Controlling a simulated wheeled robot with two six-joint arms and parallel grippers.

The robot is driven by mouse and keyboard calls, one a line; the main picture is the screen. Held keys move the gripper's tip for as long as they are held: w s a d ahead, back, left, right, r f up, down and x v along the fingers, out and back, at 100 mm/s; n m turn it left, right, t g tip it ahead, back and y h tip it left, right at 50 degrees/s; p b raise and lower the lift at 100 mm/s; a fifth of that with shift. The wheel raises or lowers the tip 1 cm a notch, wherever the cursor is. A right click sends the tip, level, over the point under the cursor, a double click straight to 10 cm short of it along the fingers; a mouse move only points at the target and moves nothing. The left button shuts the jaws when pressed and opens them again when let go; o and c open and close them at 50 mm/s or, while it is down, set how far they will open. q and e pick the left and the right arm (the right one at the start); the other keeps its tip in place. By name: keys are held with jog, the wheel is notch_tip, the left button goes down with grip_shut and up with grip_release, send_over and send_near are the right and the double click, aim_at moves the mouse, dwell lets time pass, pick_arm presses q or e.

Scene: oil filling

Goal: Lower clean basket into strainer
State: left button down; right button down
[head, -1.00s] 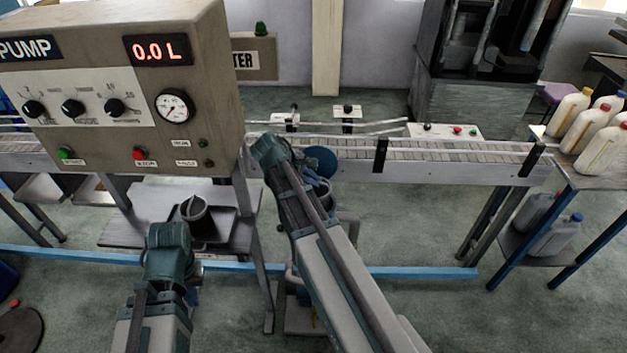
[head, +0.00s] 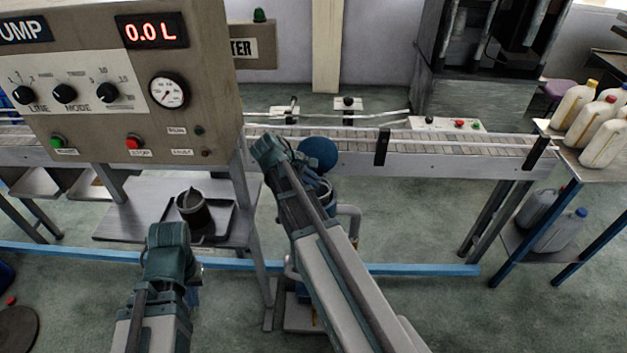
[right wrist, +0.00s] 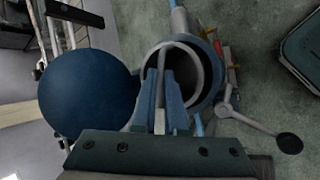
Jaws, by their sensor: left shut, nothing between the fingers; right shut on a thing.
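The strainer (right wrist: 212,80) is an open, dark blue-rimmed cylinder with a pale inside in the right wrist view. Its round blue lid (right wrist: 88,95) is swung aside to the left; the lid also shows in the head view (head: 318,153). My right gripper (right wrist: 165,82) is shut on a thin grey handle (right wrist: 170,50), which seems to be the clean basket's, over the strainer mouth. The basket body is mostly hidden, so its depth cannot be told. In the head view my right arm covers most of the strainer. My left gripper (head: 193,294) is shut and empty, low before the pump stand.
A dark pot (head: 192,207) stands on a black tray (head: 225,226) left of my right arm. The pump panel (head: 110,90) rises behind it. A conveyor (head: 440,150) runs behind the strainer. A lever with a black knob (right wrist: 289,143) juts out beside the strainer.

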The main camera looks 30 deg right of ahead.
jog(key=shift+f+b, duration=2.4)
jog(key=shift+f, duration=0.2)
jog(key=c, duration=0.9)
grip_release()
jog(key=shift+p+v, duration=5.55)
jog(key=shift+v, duration=1.4)
